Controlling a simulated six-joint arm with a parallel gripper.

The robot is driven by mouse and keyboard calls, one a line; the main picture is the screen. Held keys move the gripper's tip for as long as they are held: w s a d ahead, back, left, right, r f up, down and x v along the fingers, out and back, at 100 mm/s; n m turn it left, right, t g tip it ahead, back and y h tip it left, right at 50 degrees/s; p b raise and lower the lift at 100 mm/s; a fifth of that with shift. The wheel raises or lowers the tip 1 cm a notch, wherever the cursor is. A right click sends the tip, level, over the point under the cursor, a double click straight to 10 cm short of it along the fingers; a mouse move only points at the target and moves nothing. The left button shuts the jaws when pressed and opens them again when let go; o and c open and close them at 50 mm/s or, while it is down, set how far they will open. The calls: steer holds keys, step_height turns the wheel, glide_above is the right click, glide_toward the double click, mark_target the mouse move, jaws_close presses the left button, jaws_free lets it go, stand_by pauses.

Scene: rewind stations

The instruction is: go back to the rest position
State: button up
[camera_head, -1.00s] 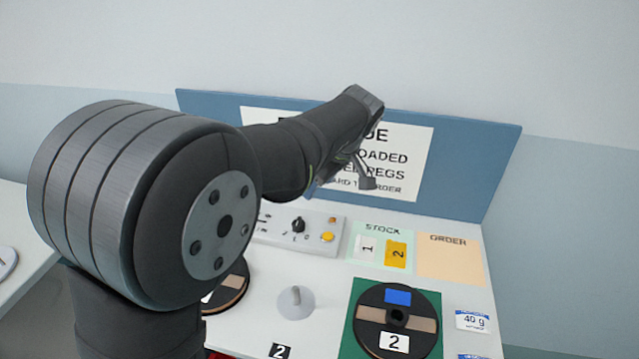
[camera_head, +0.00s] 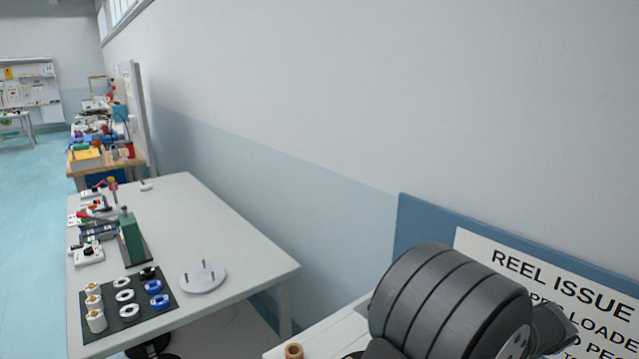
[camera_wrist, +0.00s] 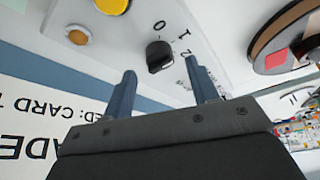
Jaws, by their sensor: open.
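My gripper (camera_wrist: 160,88) shows in the wrist view with its two fingers apart and nothing between them. It is in front of a pale control panel with a black rotary knob (camera_wrist: 159,56) and a yellow button (camera_wrist: 112,5), which look apart from the fingers.
A blue board (camera_head: 418,222) with a REEL ISSUE sign (camera_head: 545,280) stands at the right. A white table (camera_head: 205,225) at the left holds a green device (camera_head: 131,238), a pegged disc (camera_head: 203,277) and several small reels on a dark mat (camera_head: 140,312). A black reel (camera_wrist: 285,38) shows in the wrist view.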

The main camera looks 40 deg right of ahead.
steer(key=shift+x, duration=1.3)
steer(key=v, duration=1.8)
steer(key=x, duration=1.8)
steer(key=m, duration=0.2)
steer(key=m+g+h, duration=0.1)
steer(key=m, duration=0.2)
steer(key=shift+w+a+h, duration=0.1)
steer(key=shift+h, duration=0.2)
steer(key=shift+w+m+g+h, duration=0.1)
steer(key=shift+m+g+h, duration=0.25)
steer(key=shift+m, duration=0.85)
steer(key=shift+w+m+g+h, duration=0.15)
steer(key=shift+m+g, duration=0.4)
steer(key=shift+m, duration=0.65)
steer(key=shift+s+a+r, duration=0.15)
steer(key=shift+r, duration=0.25)
steer(key=shift+v, duration=2.9)
